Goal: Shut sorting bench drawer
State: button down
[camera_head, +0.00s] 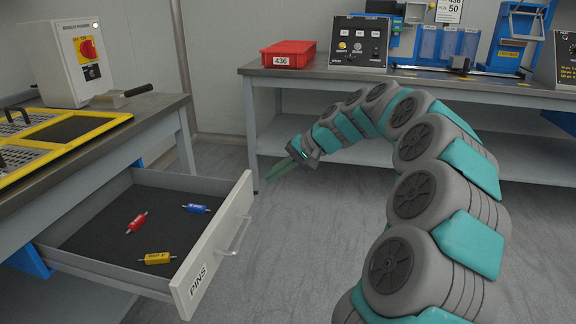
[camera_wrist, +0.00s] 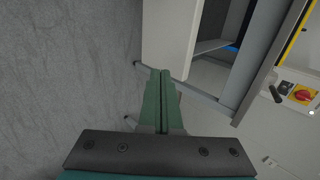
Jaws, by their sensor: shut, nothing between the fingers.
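The sorting bench drawer (camera_head: 215,250) stands pulled out from the bench at the left. Its pale front is labelled PINS and carries a bar handle (camera_head: 238,236). Inside lie a red pin (camera_head: 137,222), a blue pin (camera_head: 196,208) and a yellow pin (camera_head: 158,258). My gripper (camera_head: 270,176) is shut and empty, to the right of the drawer front's far end, with its green fingers pointing down and left. In the wrist view the shut fingers (camera_wrist: 161,72) overlap the lower edge of a pale panel (camera_wrist: 168,35); I cannot tell whether they touch it.
The left bench (camera_head: 160,108) carries a control box (camera_head: 72,62) with a red knob and a yellow-framed tray (camera_head: 70,128). A back bench (camera_head: 335,73) holds a red bin (camera_head: 288,52) and a control panel (camera_head: 358,42). The floor right of the drawer is clear.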

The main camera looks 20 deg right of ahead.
aim_at(249, 177)
jog(key=shift+w+a, duration=0.55)
jog(key=shift+a, duration=0.3)
jog(key=shift+w+a, duration=0.55)
jog(key=shift+a, duration=0.25)
jog(key=shift+w+a+r, duration=0.1)
jog(key=shift+w+a, duration=0.15)
jog(key=shift+a, duration=0.05)
jog(key=w+a+p, duration=0.3)
jog(key=w+a, duration=0.3)
jog(key=a, duration=0.3)
jog(key=w+a+p, duration=0.4)
jog(key=w+a, duration=0.3)
jog(key=a, duration=0.1)
jog(key=w+a+p, duration=0.3)
jog(key=w+a, duration=0.3)
jog(key=a, duration=0.3)
jog(key=shift+w+a+p, duration=0.15)
jog(key=shift+a+p, duration=0.2)
jog(key=shift+p, duration=0.05)
jog(key=shift+w+a+r, duration=0.1)
jog(key=shift+w+a, duration=0.25)
jog(key=shift+a, duration=0.05)
